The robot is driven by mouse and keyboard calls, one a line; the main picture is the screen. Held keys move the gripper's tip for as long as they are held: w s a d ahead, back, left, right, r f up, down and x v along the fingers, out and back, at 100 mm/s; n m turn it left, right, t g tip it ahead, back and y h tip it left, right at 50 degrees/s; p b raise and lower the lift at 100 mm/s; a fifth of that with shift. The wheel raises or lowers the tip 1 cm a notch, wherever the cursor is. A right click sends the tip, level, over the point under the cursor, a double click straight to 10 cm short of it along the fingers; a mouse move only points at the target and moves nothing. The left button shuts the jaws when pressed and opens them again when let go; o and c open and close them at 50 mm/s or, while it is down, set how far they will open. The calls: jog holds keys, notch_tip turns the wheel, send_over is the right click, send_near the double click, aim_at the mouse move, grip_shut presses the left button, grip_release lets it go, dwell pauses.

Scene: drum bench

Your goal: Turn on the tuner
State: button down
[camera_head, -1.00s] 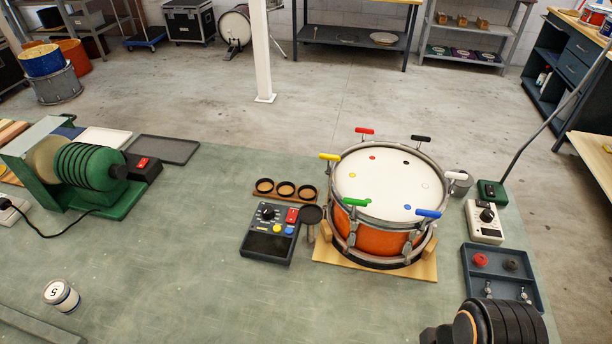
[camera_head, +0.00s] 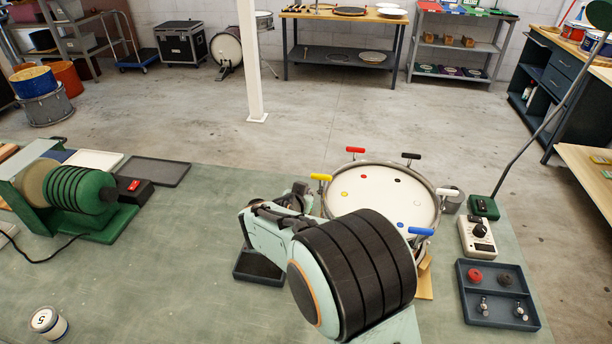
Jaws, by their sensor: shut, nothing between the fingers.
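A dark box with a screen (camera_head: 258,268), which showed a dial, a red switch and coloured buttons earlier, stands on the bench left of the drum. It looks like the tuner. My arm now covers most of it, and only its front part shows. My gripper (camera_head: 297,197) is a small dark shape beyond my arm, above the back of the box. It is shut and empty. Its fingertips are mostly hidden, so I cannot tell whether they touch the box. The red switch is hidden.
The drum (camera_head: 372,188) with coloured tuning keys stands right of the box, partly behind my arm. A white meter with a dial (camera_head: 478,237) and a blue-grey tray (camera_head: 490,318) are farther right. The bench's left middle is clear.

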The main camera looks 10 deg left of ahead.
jog(key=s+a+f+n+g+y, duration=0.1)
jog(key=s+a+f+n, duration=0.1)
jog(key=s+a+f, duration=0.2)
notch_tip(320, 180, down, 4)
jog(key=a, duration=0.2)
jog(key=shift+s+a, duration=0.25)
jog(key=shift+a, duration=0.1)
jog(key=x, duration=1)
jog(key=shift+s+f, duration=0.1)
jog(key=shift+s, duration=0.05)
jog(key=f, duration=0.3)
jog(key=shift+w+f, duration=0.15)
jog(key=shift+w, duration=0.15)
jog(key=shift+f, duration=0.35)
